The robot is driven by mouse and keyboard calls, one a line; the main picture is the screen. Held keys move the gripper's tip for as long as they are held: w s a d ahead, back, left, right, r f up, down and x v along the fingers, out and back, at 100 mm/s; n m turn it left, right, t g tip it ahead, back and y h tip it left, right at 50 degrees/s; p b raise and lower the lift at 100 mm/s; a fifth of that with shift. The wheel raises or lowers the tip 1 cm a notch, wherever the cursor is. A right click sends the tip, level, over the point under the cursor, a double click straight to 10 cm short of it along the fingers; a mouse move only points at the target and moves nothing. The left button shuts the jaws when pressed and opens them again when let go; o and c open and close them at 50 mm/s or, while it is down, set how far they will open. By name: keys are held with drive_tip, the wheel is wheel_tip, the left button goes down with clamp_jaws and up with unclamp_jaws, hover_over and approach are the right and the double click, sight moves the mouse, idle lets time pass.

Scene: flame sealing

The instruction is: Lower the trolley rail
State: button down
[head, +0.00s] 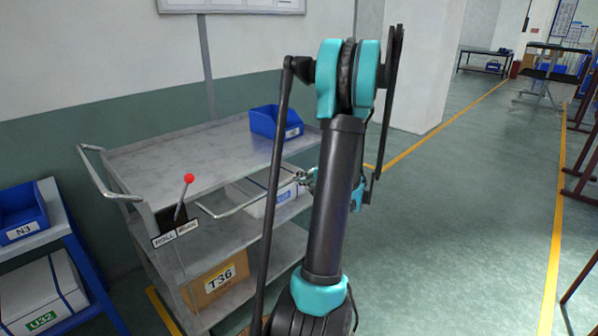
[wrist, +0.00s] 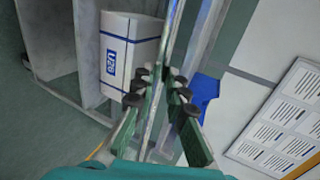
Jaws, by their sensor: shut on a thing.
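The grey metal trolley (head: 180,165) stands at the left with its top shelf and lower shelves in view. Its rail, a thin bent metal bar (head: 245,208), sticks out along the trolley's near long side, roughly level with or a little below the top shelf. My gripper (head: 308,178) is at the rail's far right end, partly hidden by my arm. In the wrist view, the rail (wrist: 155,125) runs lengthwise between the fingers of my gripper (wrist: 163,78), which are shut on it. The rail's far hinge is hidden behind my arm.
A blue bin (head: 268,122) sits on the top shelf, a white box (head: 262,204) on the middle shelf, and a carton (head: 212,284) lower down. A red-knobbed lever (head: 183,195) stands at the trolley's left end. A blue rack (head: 68,240) is beside it.

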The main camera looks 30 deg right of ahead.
drive_tip(key=shift+f, duration=0.95)
drive_tip(key=c, duration=1.5)
unclamp_jaws()
drive_tip(key=shift+c, duration=0.2)
drive_tip(key=v, duration=1.2)
